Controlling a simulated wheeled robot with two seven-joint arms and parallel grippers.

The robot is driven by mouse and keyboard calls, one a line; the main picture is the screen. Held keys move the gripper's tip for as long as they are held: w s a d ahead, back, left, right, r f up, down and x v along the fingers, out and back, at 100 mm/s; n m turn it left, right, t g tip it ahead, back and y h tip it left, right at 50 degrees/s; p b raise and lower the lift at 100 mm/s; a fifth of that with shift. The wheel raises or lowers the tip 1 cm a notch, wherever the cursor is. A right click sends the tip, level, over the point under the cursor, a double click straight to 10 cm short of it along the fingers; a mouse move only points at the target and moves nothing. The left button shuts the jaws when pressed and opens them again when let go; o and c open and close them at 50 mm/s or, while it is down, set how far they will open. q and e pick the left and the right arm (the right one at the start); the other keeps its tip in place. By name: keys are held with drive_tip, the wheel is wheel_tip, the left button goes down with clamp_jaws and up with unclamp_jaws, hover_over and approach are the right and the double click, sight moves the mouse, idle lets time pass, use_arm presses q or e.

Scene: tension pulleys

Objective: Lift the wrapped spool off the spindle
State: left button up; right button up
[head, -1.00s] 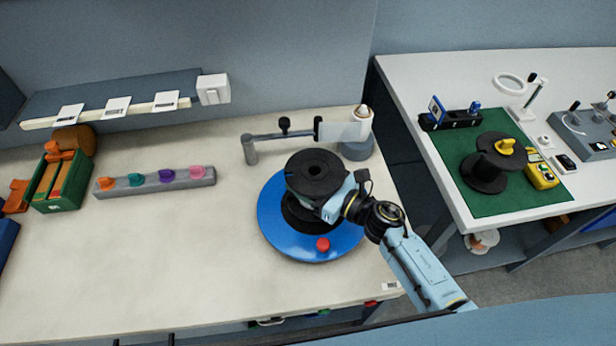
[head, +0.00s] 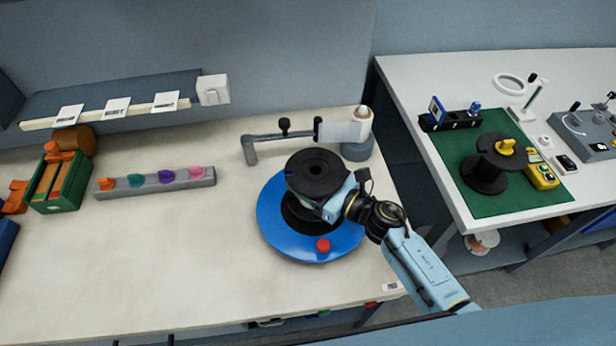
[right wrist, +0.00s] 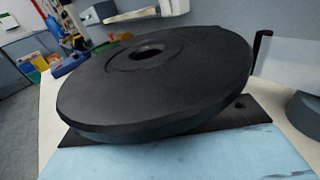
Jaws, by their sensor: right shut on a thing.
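The spool (head: 312,170) is black with a round top flange and a centre hole, over the blue round turntable (head: 270,235). Its top flange also fills much of the right wrist view (right wrist: 150,85). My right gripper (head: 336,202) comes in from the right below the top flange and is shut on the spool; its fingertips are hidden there. The spindle is not visible, and I cannot tell whether the spool's underside touches the turntable. My left gripper is not in view.
A grey arm with a white plate (head: 343,131) stands just behind the spool. A red knob (head: 323,245) sits on the turntable's front. A grey bar with coloured knobs (head: 160,182) lies left. Another black spool (head: 484,172) stands on a green mat on the right table.

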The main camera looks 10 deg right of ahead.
sight(310, 168)
drive_tip(key=shift+r, duration=0.35)
drive_tip(key=shift+r+p, duration=1.25)
drive_tip(key=shift+r, duration=0.35)
drive_tip(key=shift+a, duration=0.1)
drive_tip(key=shift+r, duration=0.15)
drive_tip(key=shift+r+p, duration=1.1)
drive_tip(key=shift+r, duration=0.5)
drive_tip(key=shift+r, duration=0.1)
drive_tip(key=shift+r+p, duration=1.1)
drive_tip(key=shift+r, duration=0.35)
